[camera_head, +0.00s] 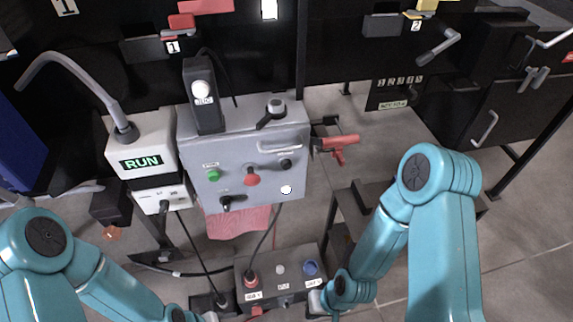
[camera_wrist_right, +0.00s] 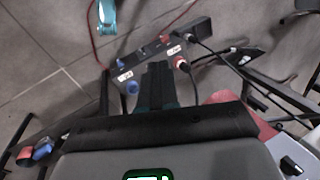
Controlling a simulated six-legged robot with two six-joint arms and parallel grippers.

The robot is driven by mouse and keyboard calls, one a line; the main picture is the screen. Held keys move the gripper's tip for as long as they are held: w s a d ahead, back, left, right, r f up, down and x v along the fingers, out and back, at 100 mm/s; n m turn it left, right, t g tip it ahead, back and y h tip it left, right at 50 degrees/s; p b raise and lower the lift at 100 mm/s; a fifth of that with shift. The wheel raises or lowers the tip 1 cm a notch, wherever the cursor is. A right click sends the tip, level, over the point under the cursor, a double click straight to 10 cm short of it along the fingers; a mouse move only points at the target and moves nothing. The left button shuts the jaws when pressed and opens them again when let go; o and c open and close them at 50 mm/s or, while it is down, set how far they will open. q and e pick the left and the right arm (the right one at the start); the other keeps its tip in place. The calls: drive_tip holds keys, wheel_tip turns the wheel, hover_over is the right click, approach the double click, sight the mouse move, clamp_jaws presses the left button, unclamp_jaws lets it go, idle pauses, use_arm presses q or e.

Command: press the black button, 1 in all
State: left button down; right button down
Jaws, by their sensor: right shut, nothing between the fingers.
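The grey control panel (camera_head: 270,187) stands upright in the middle of the head view. A small round black button or knob (camera_head: 286,164) sits on its upper right face; which of the two it is I cannot tell for sure. A black lever-like switch (camera_head: 225,203) is at the panel's lower left. My right gripper (camera_head: 318,301) is low, by the right end of the small button box, well below the panel. In the right wrist view its dark fingers (camera_wrist_right: 158,85) are together and empty. My left arm ends at the bottom edge; its fingers cannot be made out.
The panel also bears a green button (camera_head: 213,175), a red knob (camera_head: 252,177) and a white button (camera_head: 286,189). The low button box (camera_head: 282,287) has a red and a blue button. A red drill-shaped tool (camera_head: 338,145) hangs right of the panel. A RUN display (camera_head: 142,162) stands left.

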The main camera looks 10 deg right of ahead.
sight(287, 166)
drive_tip(key=w+a+r+t+y, duration=0.3)
drive_tip(key=w+r+t, duration=0.45)
drive_tip(key=w, duration=0.55)
drive_tip(key=w+d+r+n+t+y+b, duration=0.1)
drive_tip(key=w+d+r+t+y+b, duration=0.1)
drive_tip(key=r, duration=0.5)
drive_tip(key=w+d+r+n+t+y+b, duration=0.1)
drive_tip(key=w+d+r+n+y+b, duration=0.1)
drive_tip(key=r, duration=0.4)
drive_tip(key=shift+w+r+n+t+y, duration=0.3)
drive_tip(key=shift+w+r+t, duration=0.05)
drive_tip(key=shift+w, duration=0.25)
drive_tip(key=w+p, duration=0.1)
drive_tip(key=w, duration=0.7)
drive_tip(key=shift+w, duration=0.35)
